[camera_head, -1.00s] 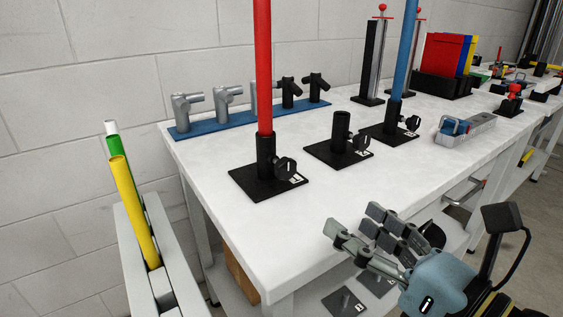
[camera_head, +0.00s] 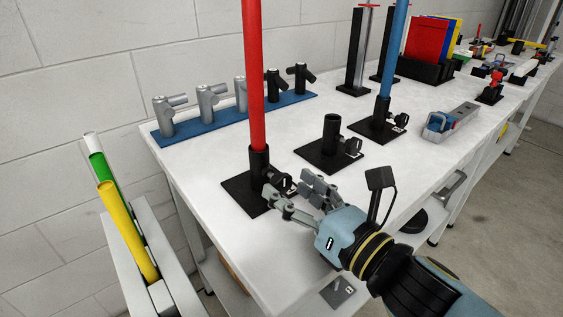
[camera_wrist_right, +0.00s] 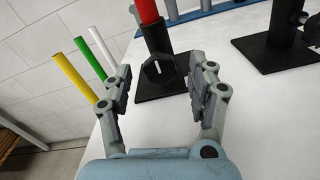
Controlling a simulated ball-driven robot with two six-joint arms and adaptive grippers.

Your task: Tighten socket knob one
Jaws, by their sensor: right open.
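The first socket (camera_head: 260,166) is a black upright tube on a square black base plate, and a red pole (camera_head: 252,70) stands upright in it. Its black socket knob (camera_head: 278,182) sits at the socket's right side, partly hidden by my fingers. My right gripper (camera_head: 292,197) is open in front of the knob. In the right wrist view, the knob (camera_wrist_right: 159,70) shows between and beyond the two open fingers (camera_wrist_right: 163,88), with no visible contact. My left gripper is not in view.
An empty black socket (camera_head: 331,135) and a third socket holding a blue pole (camera_head: 397,50) stand to the right. A blue strip (camera_head: 205,131) with several clamp fittings lies behind. A yellow tube (camera_head: 128,232) stands in a rack at left. The table's front edge is near my arm.

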